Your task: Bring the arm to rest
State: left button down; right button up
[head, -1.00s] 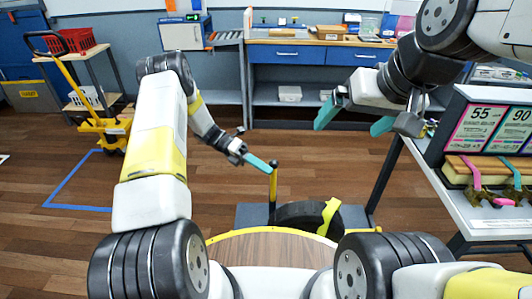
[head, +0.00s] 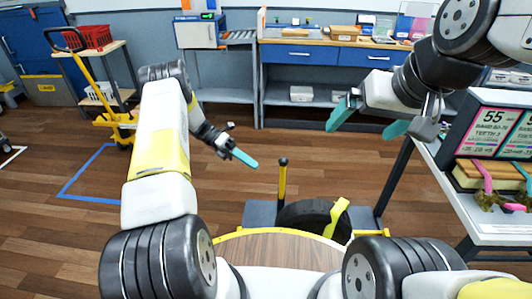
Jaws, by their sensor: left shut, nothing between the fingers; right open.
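My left gripper (head: 243,157) has teal fingers, is shut and empty, and hangs over the floor left of a yellow-and-black post. My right gripper (head: 372,118) is open and empty, with its teal fingers spread apart. It is raised at the right, left of a display panel. My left arm (head: 158,150) stands bent at the left. My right arm (head: 462,65) comes in from the upper right and hides part of the back counter.
A grey table (head: 497,228) with a display panel (head: 507,133) and strap pieces (head: 487,180) stands at the right. The post (head: 282,180) and a black tyre (head: 310,215) are in front. A yellow pallet jack (head: 118,120) stands at left. Open floor lies in the middle.

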pick_arm(q)
jog(key=shift+w+a, duration=0.3)
jog(key=shift+a, duration=0.4)
jog(key=shift+r, duration=0.1)
jog(key=s+r+m+t+y, duration=0.2)
jog(key=s+r+m+y, duration=0.3)
jog(key=r, duration=0.6)
jog(key=s+r+m+t+y, duration=0.25)
jog(key=r+m, duration=0.45)
jog(key=r, duration=0.5)
jog(key=s+r+m+t+y, duration=0.2)
jog(key=s+r+m+t, duration=0.2)
jog(key=s+m, duration=0.3)
jog(key=s+a+r+m+t+y, duration=0.1)
jog(key=s+r+m+t, duration=0.2)
jog(key=s+m+t, duration=0.2)
jog(key=shift+s+a+r+m+y, duration=0.35)
jog(key=shift+s+m, duration=0.65)
jog(key=shift+s, duration=1)
